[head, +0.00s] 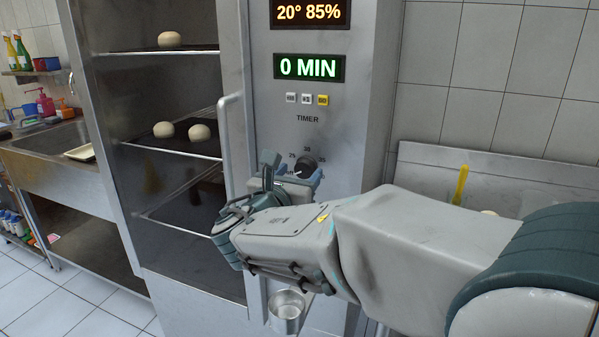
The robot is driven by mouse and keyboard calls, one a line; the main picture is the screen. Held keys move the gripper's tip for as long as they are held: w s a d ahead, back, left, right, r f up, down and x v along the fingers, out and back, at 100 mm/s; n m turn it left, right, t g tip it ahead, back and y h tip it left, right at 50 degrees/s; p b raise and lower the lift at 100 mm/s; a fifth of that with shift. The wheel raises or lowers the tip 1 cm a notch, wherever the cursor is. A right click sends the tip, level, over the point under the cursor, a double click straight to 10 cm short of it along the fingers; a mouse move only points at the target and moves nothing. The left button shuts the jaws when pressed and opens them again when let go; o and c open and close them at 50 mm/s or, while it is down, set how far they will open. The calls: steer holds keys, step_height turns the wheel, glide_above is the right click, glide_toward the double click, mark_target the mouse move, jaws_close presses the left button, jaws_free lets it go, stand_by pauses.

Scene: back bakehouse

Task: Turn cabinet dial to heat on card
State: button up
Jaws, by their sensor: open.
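The cabinet dial (306,166) is a dark round knob on the cabinet's pale front panel, with 25, 30 and 35 marked around it and a partly hidden mark at lower left. Its pointer is too small to read surely. My gripper (292,169) is open at the dial, one finger to its left and one at its lower right; I cannot tell whether they touch it. The upper display (309,13) reads 20° 85%. The lower display (309,68) reads 0 MIN. I see no card with a heat in this view.
Three small buttons (307,99) sit above the word TIMER. The glass cabinet door with its upright handle (225,150) is left of the panel, with dough balls (169,39) on shelves inside. A metal cup (287,312) is below my gripper. A sink counter (55,150) stands at left.

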steer(key=shift+w+d, duration=0.25)
steer(key=shift+w, duration=0.4)
steer(key=c, duration=1)
steer(key=shift+f+m+b, duration=0.1)
steer(key=shift+m+b, duration=0.2)
steer(key=shift+b, duration=0.2)
